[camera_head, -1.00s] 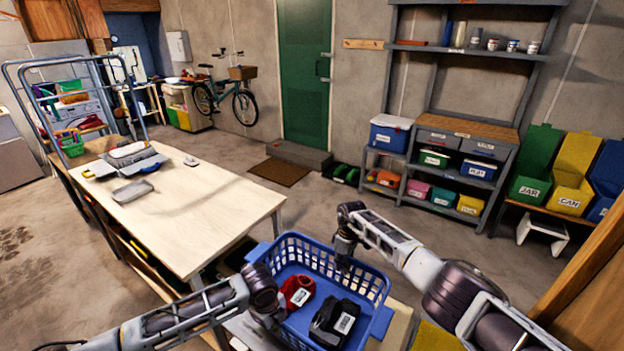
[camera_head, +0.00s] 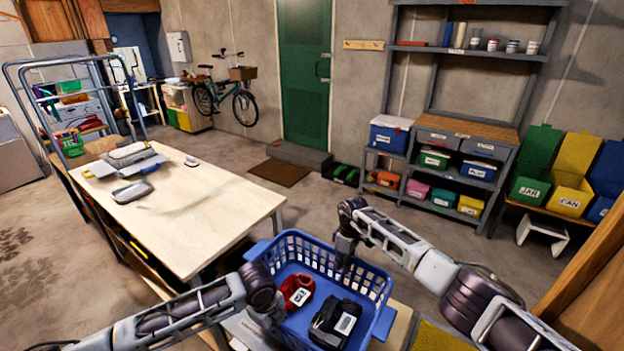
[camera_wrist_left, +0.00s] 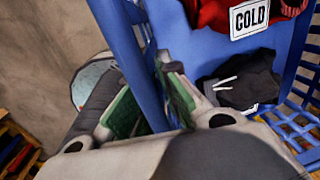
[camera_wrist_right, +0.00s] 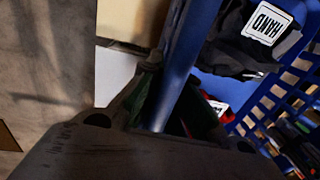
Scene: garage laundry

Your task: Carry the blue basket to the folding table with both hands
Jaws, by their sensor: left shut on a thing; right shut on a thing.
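The blue basket (camera_head: 368,285) is at the front centre of the head view, between my two arms. In it lie a red item (camera_head: 297,290) tagged COLD and a black item (camera_head: 335,322) tagged HAND. My left gripper (camera_head: 262,300) is shut on the basket's left rim; the left wrist view shows its fingers around the blue wall (camera_wrist_left: 135,60). My right gripper (camera_head: 343,258) is shut on the far right rim, seen as a blue bar (camera_wrist_right: 180,80) in the right wrist view. The folding table (camera_head: 215,218) with a pale top stands left of the basket.
On the table's far end lie grey trays (camera_head: 132,191) and a small item (camera_head: 191,162). The table's near half is bare. A wire-framed cart (camera_head: 75,100) stands beyond it. Shelves (camera_head: 440,170) and colored bins (camera_head: 565,190) line the right wall. Open floor lies beyond the table.

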